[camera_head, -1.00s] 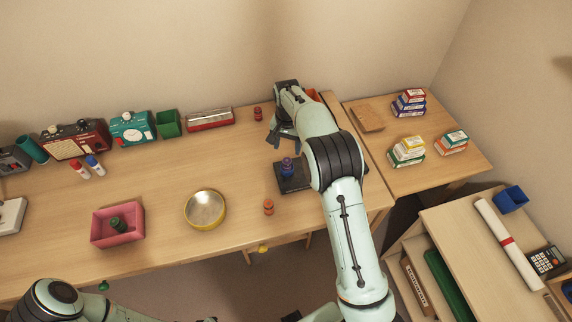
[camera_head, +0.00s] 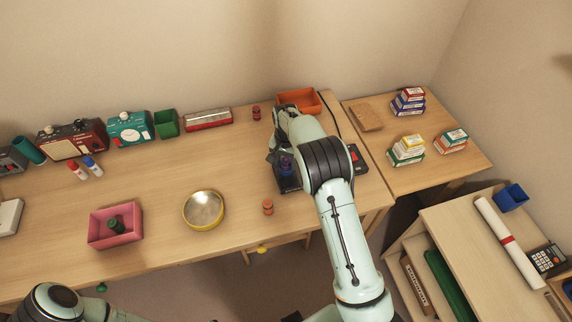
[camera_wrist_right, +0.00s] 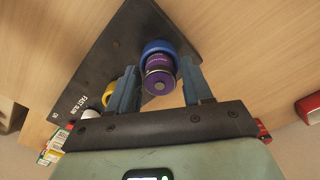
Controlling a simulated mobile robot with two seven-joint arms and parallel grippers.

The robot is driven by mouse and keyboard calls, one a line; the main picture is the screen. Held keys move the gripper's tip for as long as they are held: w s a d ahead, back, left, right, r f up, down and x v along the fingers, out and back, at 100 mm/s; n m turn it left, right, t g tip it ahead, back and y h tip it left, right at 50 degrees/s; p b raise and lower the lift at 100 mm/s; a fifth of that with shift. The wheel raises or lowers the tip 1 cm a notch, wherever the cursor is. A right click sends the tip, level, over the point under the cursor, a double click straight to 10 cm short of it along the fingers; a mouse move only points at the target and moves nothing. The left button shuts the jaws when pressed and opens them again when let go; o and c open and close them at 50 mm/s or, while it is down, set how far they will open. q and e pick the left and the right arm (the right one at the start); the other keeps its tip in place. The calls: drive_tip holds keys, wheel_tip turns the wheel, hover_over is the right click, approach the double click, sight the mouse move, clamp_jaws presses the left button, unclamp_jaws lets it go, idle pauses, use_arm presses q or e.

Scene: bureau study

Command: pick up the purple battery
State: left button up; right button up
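The purple battery (camera_head: 286,167) stands in a blue ring on a dark charger plate (camera_head: 289,187) on the desk. In the right wrist view the purple battery (camera_wrist_right: 159,77) shows end-on, with the blue ring (camera_wrist_right: 163,47) behind it and the dark plate (camera_wrist_right: 112,57) beneath. My right gripper (camera_wrist_right: 159,86) is open, its two blue-grey fingers on either side of the battery's near end, with a gap visible at least on the right. In the head view my right gripper (camera_head: 281,146) is partly hidden by its own arm. My left arm shows at lower left, but its gripper is out of view.
An orange battery (camera_head: 268,207) stands in front of the plate, and a red one (camera_head: 256,113) stands behind. An orange tray (camera_head: 299,101) is at the back. A yellow bowl (camera_head: 203,209) and a pink box (camera_head: 115,226) stand left. Clear desk lies between.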

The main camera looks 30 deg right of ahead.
sight(286, 160)
clamp_jaws()
drive_tip(key=shift+r, duration=0.1)
use_arm(q)
drive_tip(key=w+r+p, duration=0.2)
drive_tip(key=w+r, duration=0.1)
drive_tip(key=shift+r, duration=0.1)
use_arm(e)
wheel_tip(286, 160, up, 20)
